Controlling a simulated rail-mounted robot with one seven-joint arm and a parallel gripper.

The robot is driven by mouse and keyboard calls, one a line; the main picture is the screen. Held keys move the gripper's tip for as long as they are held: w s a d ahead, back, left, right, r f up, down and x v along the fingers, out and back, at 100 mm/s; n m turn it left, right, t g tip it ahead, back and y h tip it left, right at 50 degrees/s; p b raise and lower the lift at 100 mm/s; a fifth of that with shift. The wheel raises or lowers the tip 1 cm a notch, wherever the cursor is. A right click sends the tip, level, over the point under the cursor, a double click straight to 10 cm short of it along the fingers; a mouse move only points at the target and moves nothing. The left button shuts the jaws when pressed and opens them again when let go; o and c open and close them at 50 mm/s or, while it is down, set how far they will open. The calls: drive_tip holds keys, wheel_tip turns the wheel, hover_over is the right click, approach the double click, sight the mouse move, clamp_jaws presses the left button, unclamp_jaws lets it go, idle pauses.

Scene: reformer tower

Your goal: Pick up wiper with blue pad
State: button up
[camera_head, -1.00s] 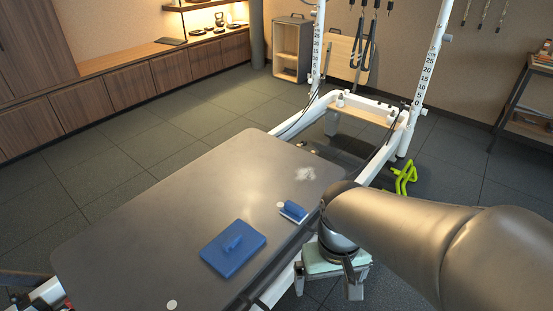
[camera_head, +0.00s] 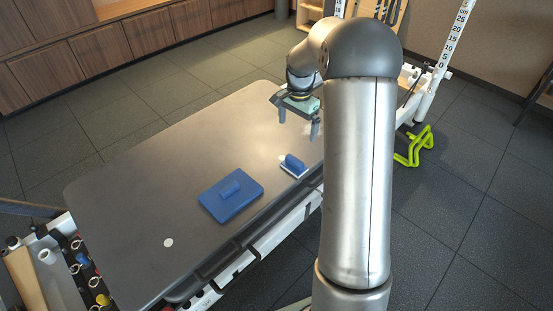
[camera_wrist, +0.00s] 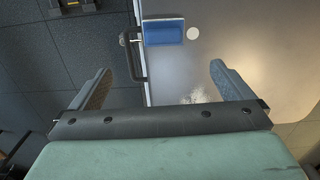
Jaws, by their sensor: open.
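What looks like this smaller wiper shows in the wrist view (camera_wrist: 163,32), at top centre. My gripper (camera_head: 299,124) is open and empty above the bed, behind the smaller wiper. In the wrist view my gripper (camera_wrist: 160,72) has its fingers wide apart. The large blue pad is not visible there.
The grey bed (camera_head: 150,180) is mostly clear, with a white disc (camera_head: 168,242) near its front. A white powdery patch (camera_wrist: 198,96) lies below my gripper. A dark handle (camera_wrist: 133,55) stands along the bed's edge. A lime-green frame (camera_head: 413,148) stands on the floor.

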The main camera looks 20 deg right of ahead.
sight(295, 159)
drive_tip(key=f, duration=0.4)
drive_tip(key=f+b, duration=0.1)
drive_tip(key=f, duration=0.3)
drive_tip(key=w+f+b, duration=0.1)
drive_tip(key=f, duration=0.3)
drive_tip(key=shift+d+f, duration=0.25)
drive_tip(key=shift+f, duration=0.1)
wheel_tip(295, 159, down, 5)
drive_tip(key=shift+a+f+b, duration=0.1)
drive_tip(key=shift+b, duration=0.65)
drive_tip(key=c, duration=0.9)
